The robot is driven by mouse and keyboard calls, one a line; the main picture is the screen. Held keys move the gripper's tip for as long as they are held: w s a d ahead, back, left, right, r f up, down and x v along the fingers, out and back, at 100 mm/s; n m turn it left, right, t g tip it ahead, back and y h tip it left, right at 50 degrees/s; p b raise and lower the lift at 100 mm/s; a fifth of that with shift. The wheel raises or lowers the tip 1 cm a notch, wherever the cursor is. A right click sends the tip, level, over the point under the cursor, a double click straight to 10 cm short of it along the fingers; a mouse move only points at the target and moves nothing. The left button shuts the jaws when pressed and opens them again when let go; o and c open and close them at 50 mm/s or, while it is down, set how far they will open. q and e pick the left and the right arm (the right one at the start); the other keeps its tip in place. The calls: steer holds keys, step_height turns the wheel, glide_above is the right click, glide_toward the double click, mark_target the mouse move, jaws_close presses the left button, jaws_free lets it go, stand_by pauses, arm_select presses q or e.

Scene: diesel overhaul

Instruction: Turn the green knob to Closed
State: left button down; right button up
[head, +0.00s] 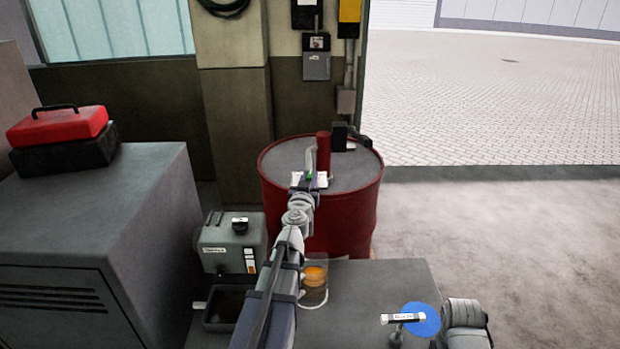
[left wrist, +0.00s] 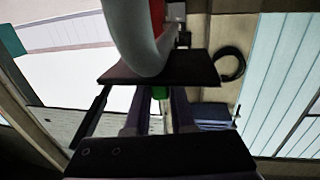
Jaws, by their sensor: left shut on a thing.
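The green knob (head: 309,177) shows as a small green spot at the end of my left arm, over the top of the red drum. My left gripper (head: 311,178) is shut on it; arm and jaws hide most of it. In the left wrist view the green knob (left wrist: 160,92) sits between the two fingers of the gripper (left wrist: 158,100), under a dark plate (left wrist: 165,68) and a curved grey pipe (left wrist: 133,40). I cannot read the knob's position or any Closed mark.
The red drum (head: 330,215) stands by the wall, with a red upright post (head: 323,152) on its lid. A grey box (head: 232,240), a glass jar (head: 315,280) and a blue disc (head: 422,320) are nearer. A red case (head: 58,127) rests at left. Open floor (head: 530,240) lies at right.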

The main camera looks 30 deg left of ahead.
arm_select(q)
steer(key=n+g+y, duration=0.2)
steer(key=n+y, duration=0.1)
steer(key=n+g+y, duration=0.2)
steer(key=g+y, duration=0.1)
steer(key=y, duration=0.1)
steer(key=shift+w+n, duration=0.2)
steer(key=shift+n, duration=0.2)
steer(key=n+g+y, duration=0.2)
steer(key=g, duration=0.1)
steer(key=shift+n+g+y, duration=0.3)
steer(key=shift+s+n+g+y, duration=0.2)
steer(key=shift+n+g+y, duration=0.3)
steer(key=shift+g, duration=0.4)
steer(key=shift+s+a+n+g, duration=0.1)
steer(key=shift+n+g, duration=0.3)
steer(key=c, duration=0.8)
jaws_free()
steer(key=shift+o, duration=0.2)
